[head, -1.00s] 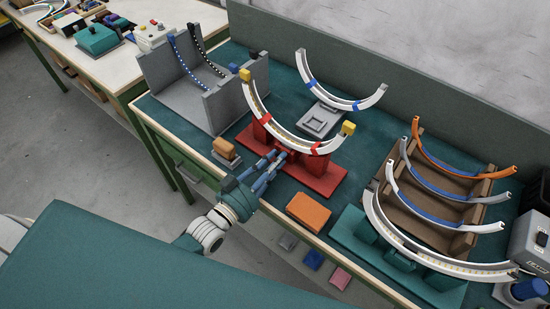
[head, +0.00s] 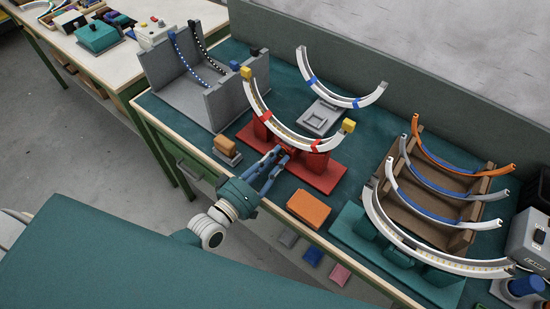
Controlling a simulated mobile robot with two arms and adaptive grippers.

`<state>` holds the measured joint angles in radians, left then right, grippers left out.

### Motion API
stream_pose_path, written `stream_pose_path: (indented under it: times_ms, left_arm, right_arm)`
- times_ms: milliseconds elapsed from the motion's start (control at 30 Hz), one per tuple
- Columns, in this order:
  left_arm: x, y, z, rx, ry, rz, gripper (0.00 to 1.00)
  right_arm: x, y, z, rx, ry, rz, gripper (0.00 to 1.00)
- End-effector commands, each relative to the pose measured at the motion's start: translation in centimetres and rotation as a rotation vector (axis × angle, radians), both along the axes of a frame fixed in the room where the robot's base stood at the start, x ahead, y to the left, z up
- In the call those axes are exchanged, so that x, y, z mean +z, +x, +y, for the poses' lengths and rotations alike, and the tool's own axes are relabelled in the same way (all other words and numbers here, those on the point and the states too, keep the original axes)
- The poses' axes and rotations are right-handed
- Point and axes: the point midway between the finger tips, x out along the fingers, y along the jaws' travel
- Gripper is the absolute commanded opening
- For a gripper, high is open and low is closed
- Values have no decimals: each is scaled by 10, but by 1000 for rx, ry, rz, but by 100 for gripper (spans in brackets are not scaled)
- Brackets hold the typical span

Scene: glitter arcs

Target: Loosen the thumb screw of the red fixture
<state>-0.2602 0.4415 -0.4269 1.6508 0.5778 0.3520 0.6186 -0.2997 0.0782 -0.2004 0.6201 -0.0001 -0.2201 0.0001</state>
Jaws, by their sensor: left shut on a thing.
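The red fixture (head: 318,176) stands near the front edge of the green bench mat. It holds a white curved channel (head: 285,132) with red bands and a yellow block at each end. My left gripper (head: 279,155) reaches in from the front left, its blue fingers at the front of the red fixture, under the curve. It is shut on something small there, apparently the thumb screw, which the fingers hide. My right gripper is out of view.
An orange block (head: 309,207) lies just right of my left gripper, and an orange-brown block on a small stand (head: 225,148) is to its left. A grey holder (head: 214,106) stands behind left. A brown rack (head: 425,214) of curved channels and a green fixture (head: 355,234) are right.

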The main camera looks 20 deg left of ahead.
Motion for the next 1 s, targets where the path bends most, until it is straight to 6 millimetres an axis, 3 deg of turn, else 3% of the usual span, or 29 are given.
stream_pose_path:
  times_ms: [1000]
  left_arm:
    - [3, 3, 1, -4, -902, 314, 0]
  right_arm:
    - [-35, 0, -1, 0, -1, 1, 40]
